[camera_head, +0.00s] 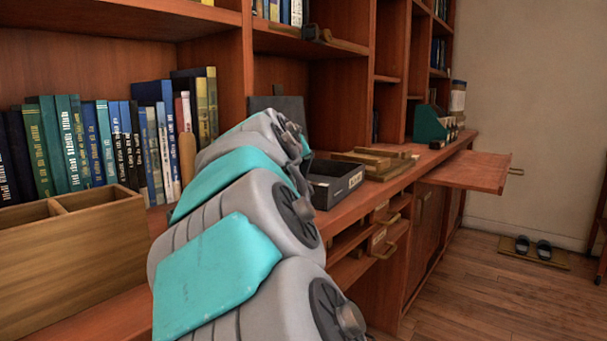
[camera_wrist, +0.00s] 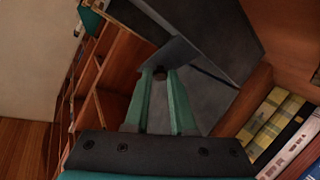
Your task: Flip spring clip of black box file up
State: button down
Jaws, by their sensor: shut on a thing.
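The black box file (camera_head: 338,182) stands open on the wooden counter in the head view, with a pale label on its front and its dark lid (camera_head: 291,106) raised behind. My arm covers its left part, and my gripper is hidden there. In the wrist view my gripper (camera_wrist: 161,74) has its two teal fingers closed in at the tips on the spring clip (camera_wrist: 178,53), a dark grey plate. The dark file (camera_wrist: 238,62) fills the space behind it. The clip's exact angle is hard to tell.
A wooden divided box (camera_head: 75,240) and a row of books (camera_head: 100,145) stand left of my arm. Flat wooden pieces (camera_head: 372,160) lie right of the file. A pull-out board (camera_head: 462,171) juts from the counter. The floor at right is mostly clear.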

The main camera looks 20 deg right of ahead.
jog(key=shift+s+a+n+t+h+b, duration=0.3)
jog(key=shift+s+a+t+h+b, duration=0.2)
jog(key=shift+t+h+b, duration=0.55)
jog(key=shift+y, duration=0.35)
jog(key=c, duration=0.7)
grip_release()
jog(key=shift+c, duration=0.2)
jog(key=shift+s+a, duration=0.1)
